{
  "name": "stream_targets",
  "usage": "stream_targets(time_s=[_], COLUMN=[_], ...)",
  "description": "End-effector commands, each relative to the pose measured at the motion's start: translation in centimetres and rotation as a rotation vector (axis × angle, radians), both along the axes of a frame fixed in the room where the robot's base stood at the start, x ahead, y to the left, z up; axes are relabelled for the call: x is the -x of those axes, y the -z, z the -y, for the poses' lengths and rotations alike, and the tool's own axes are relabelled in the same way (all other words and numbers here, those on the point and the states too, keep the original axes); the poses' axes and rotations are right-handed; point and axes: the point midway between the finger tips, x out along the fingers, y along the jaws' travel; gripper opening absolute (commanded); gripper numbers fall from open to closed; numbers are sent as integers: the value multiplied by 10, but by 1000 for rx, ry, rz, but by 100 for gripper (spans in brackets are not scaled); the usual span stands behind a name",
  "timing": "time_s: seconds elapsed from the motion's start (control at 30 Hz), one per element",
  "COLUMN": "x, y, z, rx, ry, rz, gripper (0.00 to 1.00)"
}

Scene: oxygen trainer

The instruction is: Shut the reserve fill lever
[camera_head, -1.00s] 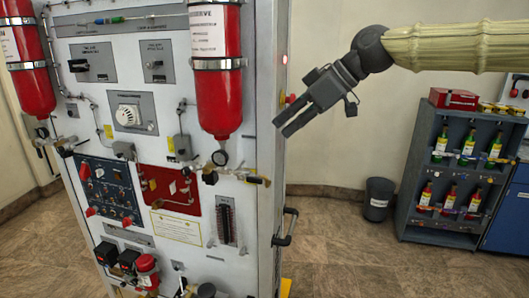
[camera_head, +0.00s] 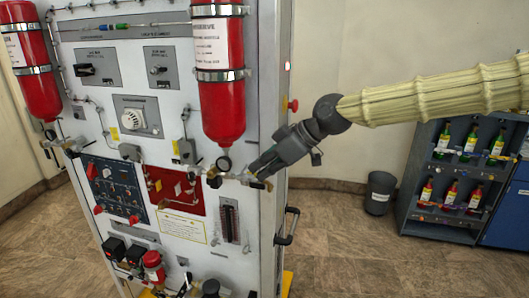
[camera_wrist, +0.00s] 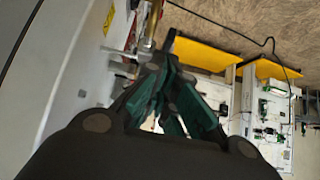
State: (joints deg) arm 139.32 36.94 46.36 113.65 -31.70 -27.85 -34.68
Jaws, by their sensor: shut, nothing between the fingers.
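The reserve fill lever seems to be the small brass-coloured handle (camera_head: 258,184) on the fitting below the right red cylinder (camera_head: 221,100). Its exact angle is hard to read because my fingers partly cover it. My gripper (camera_head: 256,171) is shut and empty, with its fingertips right at the lever and fitting. I cannot tell whether they touch. In the wrist view my dark green fingers (camera_wrist: 165,95) are in front of a brass pipe or fitting (camera_wrist: 148,35) beside the panel.
A red knob (camera_head: 293,105) and a black handle (camera_head: 287,226) stick out from the panel's right side. A bin (camera_head: 379,193) and a bottle rack (camera_head: 455,180) stand at the right, with free floor before them.

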Motion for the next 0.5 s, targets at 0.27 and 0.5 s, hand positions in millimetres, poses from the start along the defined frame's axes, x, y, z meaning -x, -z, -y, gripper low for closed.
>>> stream_targets(time_s=[0.27,0.5], x=[0,0], y=[7,7], z=[0,0], rx=[1,0], ry=[-1,0], rz=[0,0], gripper=[0,0])
